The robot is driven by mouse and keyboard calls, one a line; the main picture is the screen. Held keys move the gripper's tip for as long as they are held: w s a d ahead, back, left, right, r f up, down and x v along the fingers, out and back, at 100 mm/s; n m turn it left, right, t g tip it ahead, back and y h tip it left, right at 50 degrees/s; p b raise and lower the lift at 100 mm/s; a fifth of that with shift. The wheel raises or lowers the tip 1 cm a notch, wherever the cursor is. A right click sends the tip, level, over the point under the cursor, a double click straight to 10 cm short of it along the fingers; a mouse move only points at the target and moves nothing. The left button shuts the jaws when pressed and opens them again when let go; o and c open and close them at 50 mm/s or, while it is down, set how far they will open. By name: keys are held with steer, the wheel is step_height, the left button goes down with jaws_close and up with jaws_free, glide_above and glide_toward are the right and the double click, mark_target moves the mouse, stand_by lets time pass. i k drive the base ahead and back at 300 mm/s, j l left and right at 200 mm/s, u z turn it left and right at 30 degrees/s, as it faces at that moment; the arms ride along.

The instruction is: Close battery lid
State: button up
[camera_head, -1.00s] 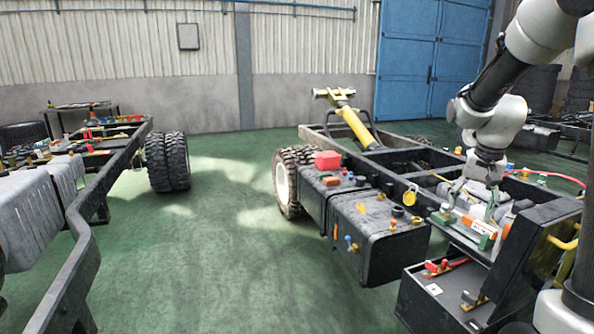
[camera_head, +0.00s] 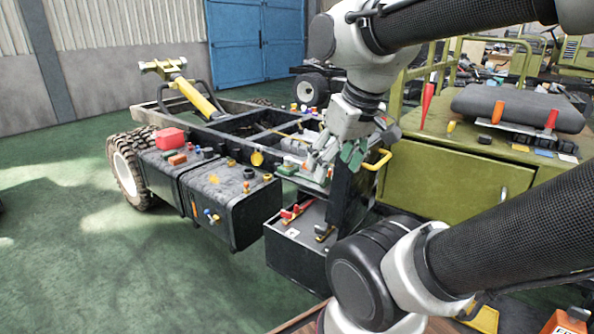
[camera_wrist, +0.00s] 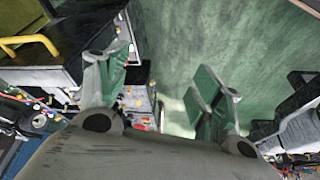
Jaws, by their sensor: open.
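The battery box (camera_head: 298,262) stands at the right end of the chassis frame, with red and brass-coloured terminal parts showing on top. A dark upright panel (camera_head: 342,205), which looks like its lid, stands raised at the box's right edge. A yellow handle (camera_head: 378,160) sticks out near its top. My gripper (camera_head: 336,160), with green finger pads, is open and empty, above and in front of the panel's top, left of the handle. In the wrist view my gripper (camera_wrist: 160,95) has its fingers wide apart with nothing between them. The yellow handle (camera_wrist: 30,42) shows at the upper left, apart from the fingers.
A black tank (camera_head: 235,205) sits left of the battery box, with small loose parts and a red box (camera_head: 170,138) nearby. An olive-green cabinet (camera_head: 450,183) stands close on the right. Green floor (camera_head: 110,275) is clear at the left.

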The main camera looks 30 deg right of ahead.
mark_target(350, 192)
steer(key=i+j+z, duration=0.1)
steer(key=z, duration=0.3)
steer(key=i+j+z, duration=0.2)
steer(key=z, duration=0.2)
steer(key=i+j+z, duration=0.1)
steer(key=z, duration=0.3)
steer(key=j, duration=0.1)
